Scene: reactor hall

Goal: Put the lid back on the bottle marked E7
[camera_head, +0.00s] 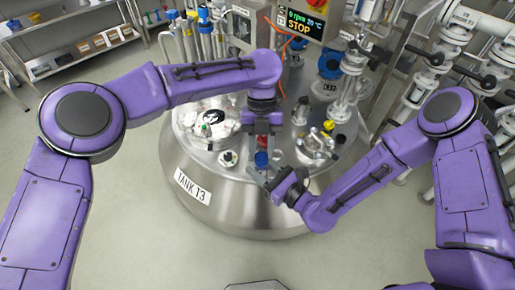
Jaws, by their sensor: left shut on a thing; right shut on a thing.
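My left gripper (262,140) points down over the front of the steel tank top. It is shut on a small red piece (262,142), which looks like the lid. Right below is a small blue piece (261,159), which looks like part of the bottle. My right gripper (260,177) reaches in from the right, low at the tank's front edge, and is shut on this bottle. The fingers hide most of both things. I cannot read an E7 mark, nor tell whether lid and bottle touch.
The round steel tank (190,168) carries a "TANK 13" label (192,186). Its top is crowded with valves, pipes and a clear-covered fitting (318,146). Shelves (75,45) stand at the back left. The floor (140,240) in front is clear.

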